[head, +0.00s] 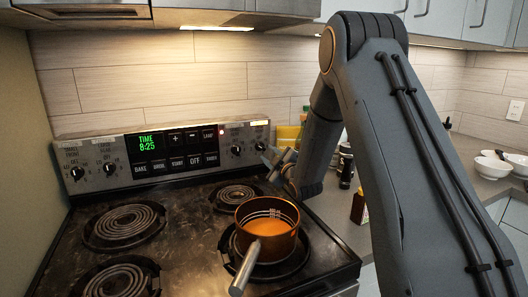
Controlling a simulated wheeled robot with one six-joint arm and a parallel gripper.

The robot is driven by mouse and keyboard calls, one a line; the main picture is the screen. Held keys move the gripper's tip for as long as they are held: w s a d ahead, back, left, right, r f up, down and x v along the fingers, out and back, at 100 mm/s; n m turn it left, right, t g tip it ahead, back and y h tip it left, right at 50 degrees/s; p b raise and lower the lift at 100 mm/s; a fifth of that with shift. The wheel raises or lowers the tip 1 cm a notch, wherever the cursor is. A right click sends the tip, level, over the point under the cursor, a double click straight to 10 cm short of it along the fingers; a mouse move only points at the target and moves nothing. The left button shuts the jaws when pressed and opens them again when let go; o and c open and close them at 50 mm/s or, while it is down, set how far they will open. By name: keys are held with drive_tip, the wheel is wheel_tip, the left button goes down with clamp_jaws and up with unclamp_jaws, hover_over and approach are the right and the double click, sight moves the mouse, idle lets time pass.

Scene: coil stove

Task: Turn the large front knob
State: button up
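The coil stove (186,225) has a back control panel (160,152) with a green clock display. Two dark knobs sit at the panel's left, the outer left knob (76,173) and the inner left knob (109,168). Two more sit at its right, the inner right knob (236,150) and the outer right knob (260,146). My gripper (273,161) is just below and right of the outer right knob in the picture. Its fingers are small here, and whether they touch the knob or are open is unclear.
A copper pot (267,226) stands on the front right burner, its handle toward the front. The other coils, such as the front left one (117,280), are bare. Bottles (346,165) stand right of the stove. White bowls (492,166) are on the right counter.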

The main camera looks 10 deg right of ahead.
sight(263, 148)
drive_tip(key=shift+w+a+p, duration=0.25)
drive_tip(key=shift+w+p, duration=0.05)
drive_tip(key=shift+w, duration=1)
drive_tip(key=shift+w+a+p, duration=0.2)
drive_tip(key=shift+w+p, duration=0.05)
drive_tip(key=shift+w, duration=1)
clamp_jaws()
